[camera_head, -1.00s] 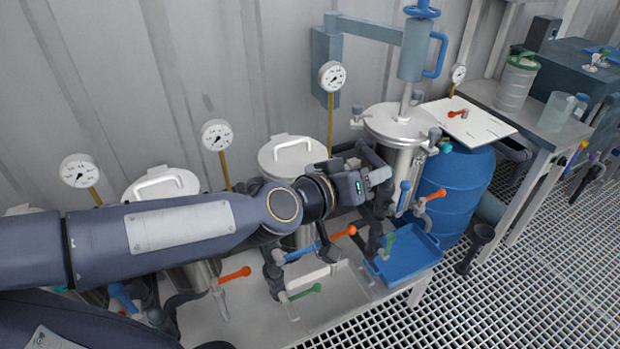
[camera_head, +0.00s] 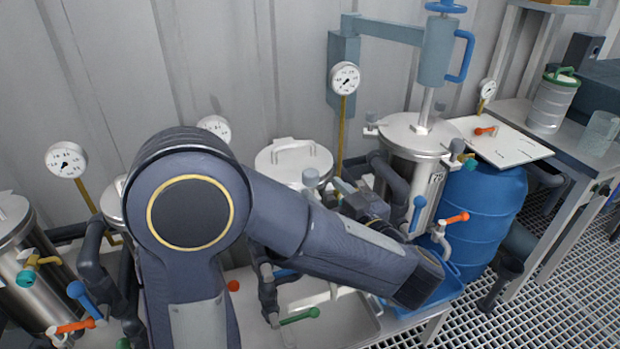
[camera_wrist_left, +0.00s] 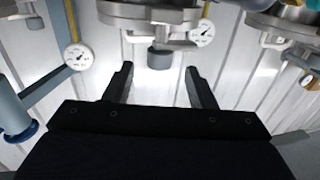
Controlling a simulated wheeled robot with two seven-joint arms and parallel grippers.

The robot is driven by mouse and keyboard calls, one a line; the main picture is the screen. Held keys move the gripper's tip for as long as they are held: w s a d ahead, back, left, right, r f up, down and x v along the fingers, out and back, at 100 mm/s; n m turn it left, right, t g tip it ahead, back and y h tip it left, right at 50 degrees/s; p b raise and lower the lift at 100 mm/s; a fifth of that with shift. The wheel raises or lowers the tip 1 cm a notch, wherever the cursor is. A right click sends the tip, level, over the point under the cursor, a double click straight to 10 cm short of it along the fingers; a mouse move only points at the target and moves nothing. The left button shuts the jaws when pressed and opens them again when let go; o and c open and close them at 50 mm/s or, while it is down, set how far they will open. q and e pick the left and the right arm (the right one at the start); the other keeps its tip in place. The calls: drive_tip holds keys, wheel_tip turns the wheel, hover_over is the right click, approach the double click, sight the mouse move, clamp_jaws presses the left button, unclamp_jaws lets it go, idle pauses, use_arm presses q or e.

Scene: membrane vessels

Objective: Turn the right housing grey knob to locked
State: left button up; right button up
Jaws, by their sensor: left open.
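The right housing (camera_head: 268,160) is a steel vessel with a pale handled lid, partly hidden behind my left arm. Its grey knob (camera_head: 311,177) shows at the lid's front right edge. In the left wrist view the grey knob (camera_wrist_left: 159,58) hangs below the clamp ring, picture upside down. My left gripper (camera_head: 343,190) points back toward this knob from the right. In the left wrist view the left gripper (camera_wrist_left: 158,70) is open, its fingers on either side of the line to the knob. Whether they reach around it cannot be told. My right gripper is not in view.
A larger tank (camera_head: 415,140) with grey knobs stands close to the right, under a blue-grey swing arm (camera_head: 385,30). A pressure gauge (camera_head: 343,78) stands behind. Valves with orange, blue and green handles and a blue barrel (camera_head: 490,215) crowd the front and right.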

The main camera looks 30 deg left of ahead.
sight(315, 182)
use_arm(q)
drive_tip(key=x, duration=0.6)
drive_tip(key=shift+d, duration=0.1)
drive_tip(key=c, duration=1)
drive_tip(key=shift+o, duration=0.3)
